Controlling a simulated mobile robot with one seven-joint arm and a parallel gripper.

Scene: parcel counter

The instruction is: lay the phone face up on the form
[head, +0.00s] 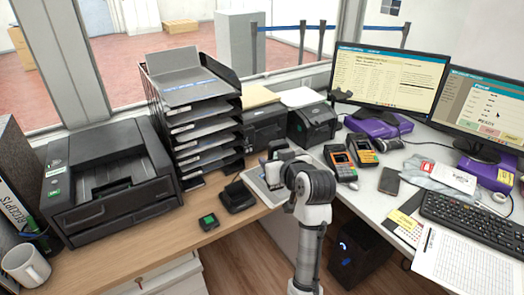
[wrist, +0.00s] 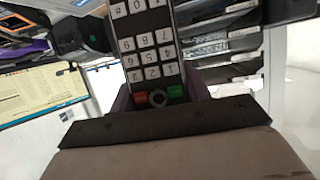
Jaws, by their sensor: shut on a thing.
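The phone (wrist: 152,48), a dark handset with pale number keys and a red and a green key, is in my gripper. In the wrist view its keypad faces the camera, with the digits upside down. My gripper (head: 274,168) is shut on it over a grey tray-like plate (head: 254,187) on the counter. In the head view my wrist and fingers hide most of the phone. The form (head: 463,262), a white sheet with a printed grid, lies at the right front of the counter, well away from my gripper. The keyboard lies just behind it.
A dark flat slab (head: 388,181) and card terminals (head: 341,162) lie between my gripper and the form. A black cradle (head: 235,196), a printer (head: 107,180) and stacked trays (head: 190,110) stand to the left. The keyboard (head: 475,222) and monitors (head: 390,77) stand at the right.

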